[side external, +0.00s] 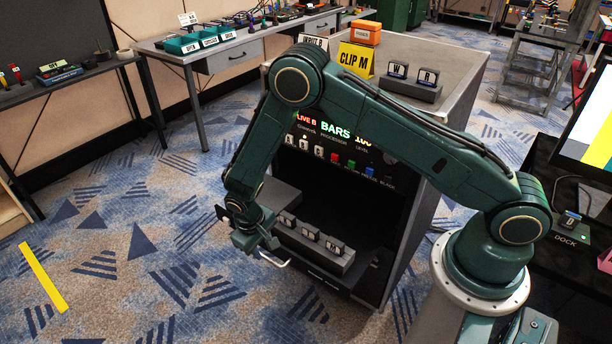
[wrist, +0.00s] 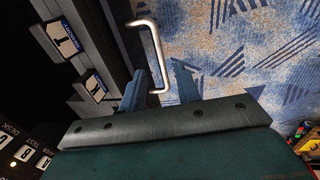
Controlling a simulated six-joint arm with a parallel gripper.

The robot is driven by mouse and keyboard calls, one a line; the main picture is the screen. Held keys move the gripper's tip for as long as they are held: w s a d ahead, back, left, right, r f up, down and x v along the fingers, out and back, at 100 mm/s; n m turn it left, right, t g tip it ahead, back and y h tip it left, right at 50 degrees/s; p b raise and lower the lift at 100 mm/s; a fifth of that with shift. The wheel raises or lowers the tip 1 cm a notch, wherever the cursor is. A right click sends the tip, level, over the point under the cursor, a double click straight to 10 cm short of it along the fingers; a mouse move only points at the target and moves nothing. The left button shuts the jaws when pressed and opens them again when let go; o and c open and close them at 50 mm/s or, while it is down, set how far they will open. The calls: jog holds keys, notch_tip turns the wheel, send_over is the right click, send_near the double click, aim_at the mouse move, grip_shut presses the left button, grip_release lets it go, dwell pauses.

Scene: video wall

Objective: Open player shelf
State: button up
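The player shelf (side external: 340,283) is a dark drawer-like shelf low in the front of the grey cabinet, carrying a row of small labelled blocks. How far it stands out is hard to tell. A silver bar handle (side external: 275,260) projects from its front; it also shows in the wrist view (wrist: 152,42). My gripper (side external: 258,238) is low in front of the shelf, close to the handle. In the wrist view my gripper (wrist: 158,75) has its two blue-grey fingers apart, with the near end of the handle between them. Contact with the handle is not clear.
Above the shelf is a panel with a lit BARS display (side external: 336,130) and coloured buttons. A yellow CLIP M sign (side external: 356,60) and an orange box (side external: 365,32) stand on the cabinet top.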

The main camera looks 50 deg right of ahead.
aim_at(267, 257)
jog(key=shift+d+f, duration=0.2)
jog(key=shift+f, duration=0.8)
jog(key=shift+d+f, duration=0.2)
jog(key=shift+f, duration=0.8)
grip_shut()
